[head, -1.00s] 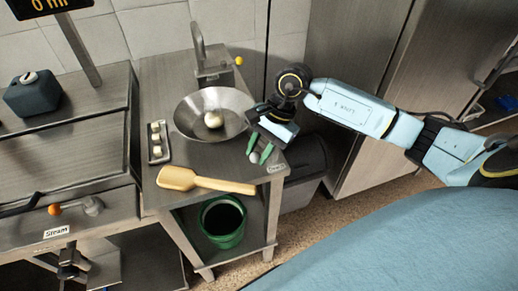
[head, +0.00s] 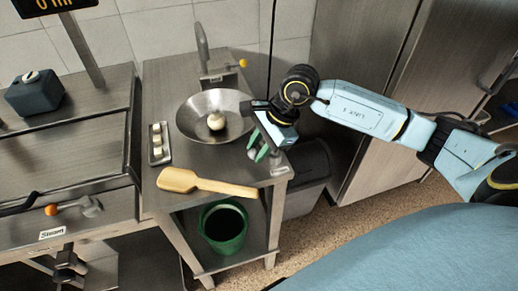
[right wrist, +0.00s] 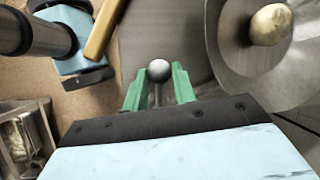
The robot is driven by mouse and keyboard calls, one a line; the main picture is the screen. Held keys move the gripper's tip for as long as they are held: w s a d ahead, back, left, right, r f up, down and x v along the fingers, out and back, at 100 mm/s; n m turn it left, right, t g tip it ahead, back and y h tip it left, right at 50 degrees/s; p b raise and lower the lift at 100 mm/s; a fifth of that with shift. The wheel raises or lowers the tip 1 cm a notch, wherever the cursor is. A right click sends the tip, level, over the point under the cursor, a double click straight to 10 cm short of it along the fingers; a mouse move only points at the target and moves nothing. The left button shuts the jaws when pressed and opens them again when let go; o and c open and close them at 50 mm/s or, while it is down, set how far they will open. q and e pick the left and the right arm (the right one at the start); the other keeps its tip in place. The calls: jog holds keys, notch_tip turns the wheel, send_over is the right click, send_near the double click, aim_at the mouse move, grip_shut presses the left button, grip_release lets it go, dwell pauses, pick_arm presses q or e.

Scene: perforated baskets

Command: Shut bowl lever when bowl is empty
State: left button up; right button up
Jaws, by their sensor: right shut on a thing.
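The metal bowl (head: 193,121) sits on the small steel table, and a pale round dumpling-like piece (head: 216,121) lies in it. The bowl (right wrist: 232,68) and the pale piece (right wrist: 270,24) also show in the right wrist view. A lever with a grey ball knob (right wrist: 159,70) on a thin stem stands near the table's front right corner. My right gripper (right wrist: 158,88) has its green fingers on both sides of the stem, shut on it just below the knob. In the head view my right gripper (head: 257,152) is right of the bowl. My left gripper is not in view.
A wooden paddle (head: 205,184) lies along the table's front, and a small tray (head: 159,143) with several pale pieces stands left of the bowl. A tap (head: 203,50) rises behind. A green bucket (head: 224,228) is on the lower shelf. A bin (head: 307,176) stands right.

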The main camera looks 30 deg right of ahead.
jog(key=o, duration=1)
jog(key=v, duration=1.3)
jog(key=shift+d+r, duration=0.1)
jog(key=shift+r, duration=0.1)
